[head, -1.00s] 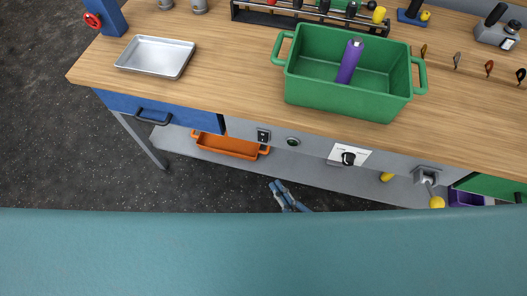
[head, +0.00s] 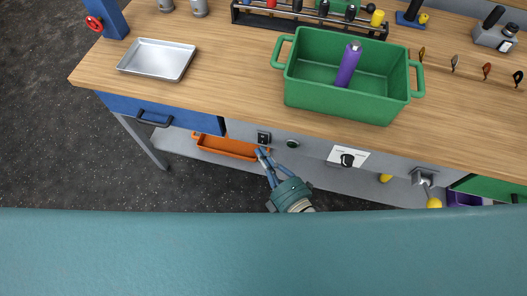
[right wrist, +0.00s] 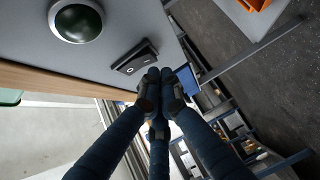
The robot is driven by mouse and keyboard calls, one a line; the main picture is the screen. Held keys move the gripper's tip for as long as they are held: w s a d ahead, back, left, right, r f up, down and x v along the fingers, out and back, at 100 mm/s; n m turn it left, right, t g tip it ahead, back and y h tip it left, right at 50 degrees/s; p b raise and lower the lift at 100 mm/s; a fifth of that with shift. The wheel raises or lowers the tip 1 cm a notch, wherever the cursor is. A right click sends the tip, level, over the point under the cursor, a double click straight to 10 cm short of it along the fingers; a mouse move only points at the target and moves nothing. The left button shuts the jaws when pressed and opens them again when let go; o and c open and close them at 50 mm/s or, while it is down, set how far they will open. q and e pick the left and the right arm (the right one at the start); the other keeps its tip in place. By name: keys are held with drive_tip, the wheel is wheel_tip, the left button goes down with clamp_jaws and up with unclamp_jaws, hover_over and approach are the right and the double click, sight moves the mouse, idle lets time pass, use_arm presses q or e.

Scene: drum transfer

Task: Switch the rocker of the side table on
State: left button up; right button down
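The rocker (head: 264,137) is a small black switch on the grey front panel of the table (head: 228,128). In the right wrist view the rocker (right wrist: 134,58) shows a white round mark near one end; I cannot tell which way it is tilted. My right gripper (head: 263,152) is just below the rocker in the head view, with its blue fingers pointing up at the panel. In the right wrist view the dark fingertips (right wrist: 160,86) are together and empty, close beside the rocker's end. I cannot tell whether they touch it. My left gripper is not in view.
A green round button (head: 292,143) sits right of the rocker, and a dial (head: 347,159) further right. An orange bin (head: 228,147) stands on the lower shelf behind the gripper. A green crate (head: 345,105) and a metal tray (head: 157,57) are on the tabletop.

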drive_tip(key=shift+w+d, duration=0.1)
drive_tip(key=shift+w, duration=0.2)
drive_tip(key=shift+w+d+f+b, duration=0.15)
drive_tip(key=shift+w+f+b, duration=0.35)
drive_tip(key=shift+w, duration=0.05)
drive_tip(key=shift+s+r, duration=0.1)
drive_tip(key=shift+r, duration=0.1)
drive_tip(key=shift+f, duration=0.1)
